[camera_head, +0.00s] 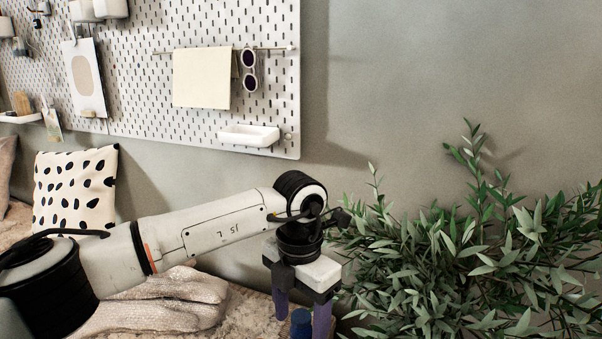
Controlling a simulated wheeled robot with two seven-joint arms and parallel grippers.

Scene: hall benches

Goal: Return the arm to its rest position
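My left arm comes in from the left. Its gripper (301,312) points down near the bottom edge, with two purple fingers standing apart. A blue rounded top of some object (301,323) shows between or just behind the fingers; I cannot tell whether they touch it. My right gripper is not in view.
A leafy plant (450,260) stands close to the right of the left gripper. Behind are a pegboard (140,115) on the wall, a spotted cushion (75,190) and a knitted throw (165,300) on the bench. The upper right wall area is clear.

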